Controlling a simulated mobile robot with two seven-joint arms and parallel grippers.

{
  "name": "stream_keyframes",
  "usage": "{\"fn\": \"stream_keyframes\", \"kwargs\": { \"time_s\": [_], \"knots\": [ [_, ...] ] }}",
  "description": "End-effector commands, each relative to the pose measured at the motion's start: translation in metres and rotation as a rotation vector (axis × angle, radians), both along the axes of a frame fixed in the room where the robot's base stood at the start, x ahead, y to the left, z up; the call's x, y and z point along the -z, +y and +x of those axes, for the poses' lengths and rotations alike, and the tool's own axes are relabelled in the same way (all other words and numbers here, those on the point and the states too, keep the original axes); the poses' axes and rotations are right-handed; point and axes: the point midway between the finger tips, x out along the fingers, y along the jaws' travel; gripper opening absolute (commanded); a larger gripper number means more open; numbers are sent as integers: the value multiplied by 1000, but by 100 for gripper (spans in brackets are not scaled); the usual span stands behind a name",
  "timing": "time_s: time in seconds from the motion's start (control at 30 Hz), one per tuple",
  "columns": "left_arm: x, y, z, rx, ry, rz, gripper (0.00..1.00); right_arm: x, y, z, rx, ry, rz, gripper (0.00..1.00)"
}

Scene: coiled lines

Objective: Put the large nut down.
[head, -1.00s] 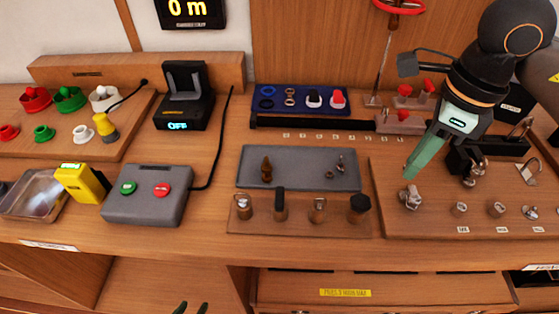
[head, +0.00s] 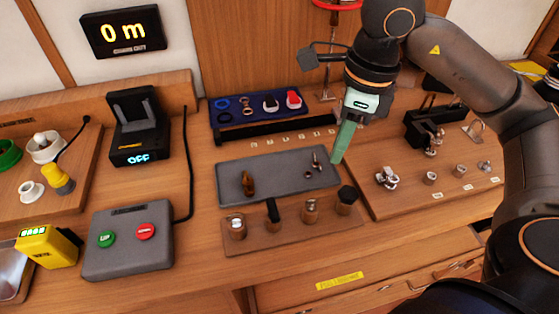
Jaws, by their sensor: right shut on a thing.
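My right gripper (head: 338,158) comes in from the upper right. Its green fingers are shut and point down at the right end of the grey mat (head: 280,188). The large nut between the fingertips is too small or too hidden to make out. I cannot tell whether the fingertips touch the mat. On the mat lie a brown fitting (head: 248,184) at the left, and a small ring (head: 308,175) and a small metal piece (head: 317,160) at the right, just left of the fingers. My left gripper is not in view.
A wooden block with several upright pieces stands in front of the mat (head: 270,238). A blue tray (head: 238,112) lies behind it. A board with metal fittings (head: 400,205) is to the right, a grey button box (head: 130,255) to the left. The mat's middle is clear.

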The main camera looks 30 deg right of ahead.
Motion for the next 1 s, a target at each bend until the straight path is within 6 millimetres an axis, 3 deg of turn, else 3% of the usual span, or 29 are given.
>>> {"fn": "stream_keyframes", "kwargs": {
  "time_s": [0.27,0.43,0.77,1.0],
  "knots": [
    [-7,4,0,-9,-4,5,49,30,14,69,-1,4,4,0],
    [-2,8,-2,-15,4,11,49,63,18,94,-1,5,2,0],
    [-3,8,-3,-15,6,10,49,86,20,114,-1,1,1,0],
    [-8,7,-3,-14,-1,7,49,119,21,117,-2,3,0,0]
  ]
}}
